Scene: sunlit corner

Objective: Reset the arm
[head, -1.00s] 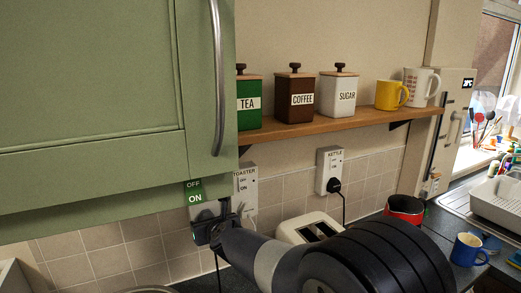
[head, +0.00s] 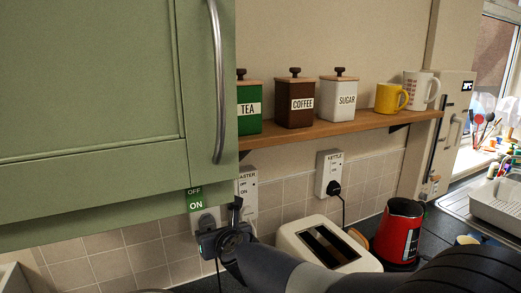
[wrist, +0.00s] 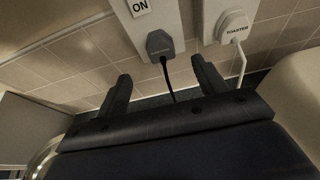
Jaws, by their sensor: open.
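My gripper (head: 236,218) is in front of the tiled wall below the green cabinet, beside the sockets. In the wrist view its two dark fingers (wrist: 160,85) stand wide apart with nothing held between them. Past the fingers, a black plug (wrist: 160,43) sits in a socket, its cord hanging down. The gripper is apart from the plug in the wrist view. My arm crosses the lower right of the head view and hides part of the counter.
The green cabinet (head: 90,90) hangs close above my gripper. A white toaster (head: 325,243) and a red kettle (head: 399,232) stand right of it. A shelf (head: 340,128) holds tins and mugs. A white toaster plug (wrist: 233,25) is in the neighbouring socket.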

